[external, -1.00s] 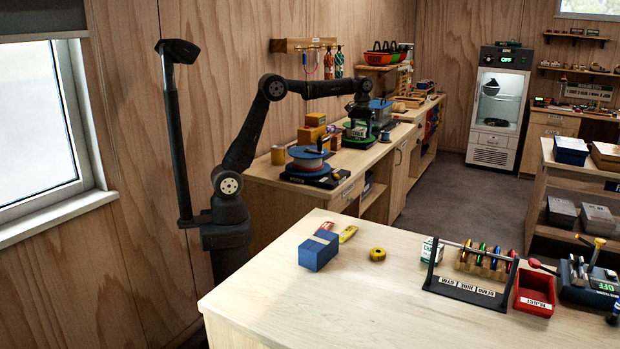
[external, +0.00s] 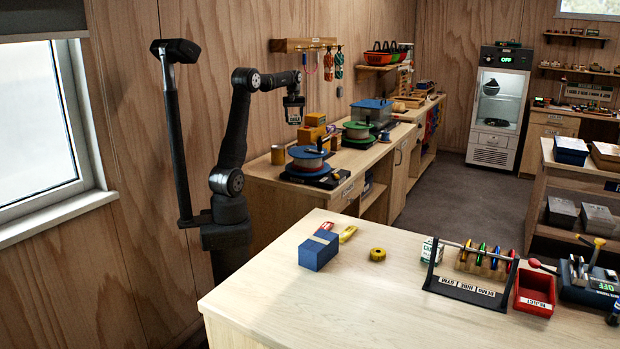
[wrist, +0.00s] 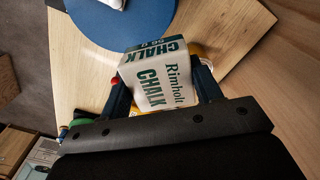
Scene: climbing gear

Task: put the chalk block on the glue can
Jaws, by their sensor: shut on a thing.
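My gripper (external: 293,102) is shut on the chalk block (wrist: 165,78), a white box with green "CHALK" lettering. In the external view the block (external: 293,116) hangs below my gripper, in the air above the back bench. In the wrist view it sits between the two fingers, slightly turned. A plain yellow-brown cylinder (external: 278,155), which looks like the glue can, stands on the near left of that bench; I cannot read a label. It is below and left of my gripper. Yellow patches show behind the block in the wrist view, mostly hidden.
Hooks with hanging gear (external: 325,62) are on the wall behind my gripper.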

